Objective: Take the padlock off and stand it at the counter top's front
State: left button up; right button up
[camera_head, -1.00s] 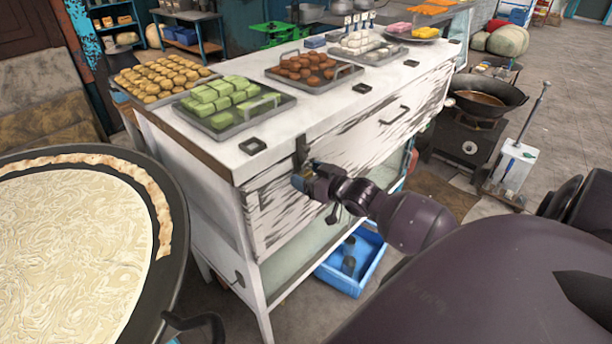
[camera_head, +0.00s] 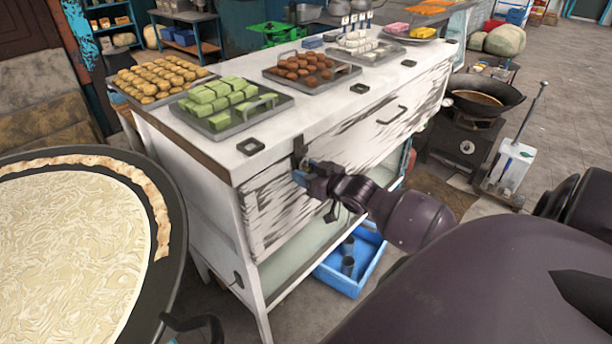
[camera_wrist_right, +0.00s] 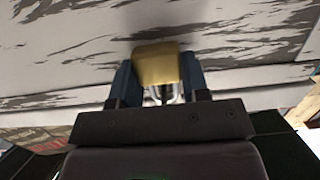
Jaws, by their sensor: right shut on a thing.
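The padlock (camera_wrist_right: 157,63) shows in the right wrist view as a brass body with a bit of its silver shackle visible. My right gripper (camera_wrist_right: 158,78) is shut on it, with a blue finger on each side. In the head view my right gripper (camera_head: 306,174) is at the white cabinet's front, just below the dark hasp (camera_head: 299,150). The padlock is mostly hidden there by the fingers, and I cannot tell whether its shackle is still in the hasp. The white counter top (camera_head: 315,116) lies just above, with a bare strip along its front. My left gripper is out of view.
On the counter top stand trays of green blocks (camera_head: 222,101), brown balls (camera_head: 305,66) and golden pastries (camera_head: 158,78). A black fitting (camera_head: 250,146) lies near the front corner. A blue crate (camera_head: 372,281) is below, and a large pan (camera_head: 70,250) fills the left.

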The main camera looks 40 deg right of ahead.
jog(key=shift+s+r, duration=0.3)
jog(key=s+d, duration=0.1)
jog(key=s, duration=1.5)
jog(key=w+d+r+n+y+b, duration=0.1)
jog(key=w+d+r+y+b, duration=0.15)
jog(key=w+r, duration=1.45)
jog(key=w+d+r+h+b, duration=0.1)
jog(key=w+d+r, duration=0.2)
jog(key=r, duration=0.6)
jog(key=w+d+r+h+b, duration=0.1)
jog(key=w+d+r, duration=0.2)
jog(key=r, duration=0.6)
jog(key=m+b, duration=0.1)
send_over(325, 109)
jog(key=shift+h, duration=0.25)
notch_tip(325, 109, down, 16)
jog(key=shift+r, duration=0.2)
notch_tip(325, 109, down, 6)
jog(key=shift+r+b, duration=0.25)
jog(key=shift+b, duration=0.05)
jog(key=shift+f, duration=0.2)
